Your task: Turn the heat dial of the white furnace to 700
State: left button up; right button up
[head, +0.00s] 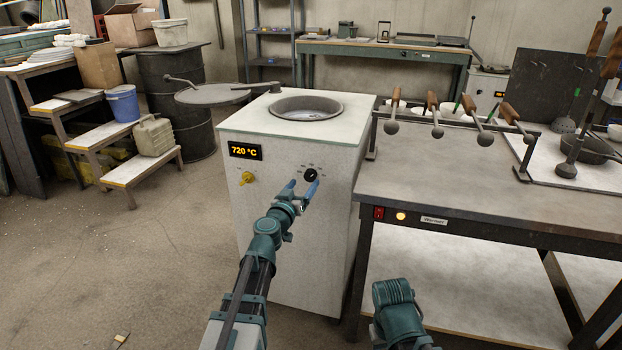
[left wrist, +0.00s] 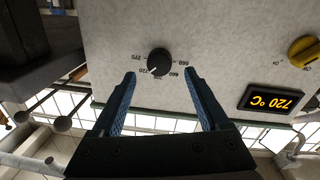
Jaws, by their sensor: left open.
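The white furnace (head: 285,240) stands in the middle of the head view. Its display (head: 246,151) reads 720 °C. The black heat dial (head: 310,174) is on its front panel, and it also shows in the left wrist view (left wrist: 159,62), upside down. The dial's white mark points to the lower left there, near the 720 label. My left gripper (head: 301,186) is open, its blue fingers pointing at the panel. The fingertips are just short of the dial, one to each side, with nothing between them. My right gripper is not visible; only part of that arm shows.
A yellow knob (head: 247,178) sits left of the dial. A round lid (head: 213,95) is swung left of the furnace opening.

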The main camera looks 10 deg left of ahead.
aim_at(309, 177)
pick_arm(q)
jog(key=w, duration=0.4)
jog(key=shift+d, duration=0.2)
jog(key=shift+s, duration=0.1)
grip_shut()
